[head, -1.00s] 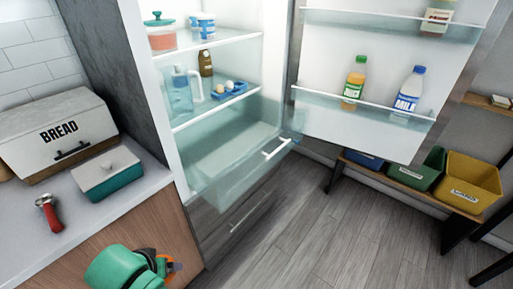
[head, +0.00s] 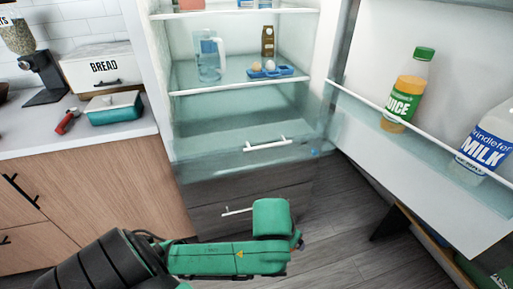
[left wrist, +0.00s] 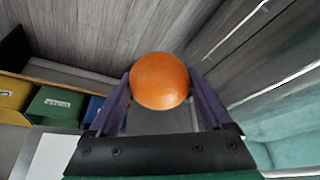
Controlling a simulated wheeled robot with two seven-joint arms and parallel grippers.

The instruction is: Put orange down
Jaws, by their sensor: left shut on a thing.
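My left gripper (left wrist: 160,92) is shut on an orange (left wrist: 159,80), which sits between the two dark fingertips in the left wrist view. In the head view my left gripper (head: 298,240) is low in the picture, in front of the open fridge's lower drawers. There the green hand hides the orange. My right gripper is in neither view.
The fridge is open, with a jug (head: 209,58), a brown carton (head: 268,42) and a blue egg holder (head: 270,71) on a shelf. A clear drawer (head: 225,145) is below. The open door holds juice (head: 409,92) and milk (head: 488,140). A counter (head: 75,138) stands left.

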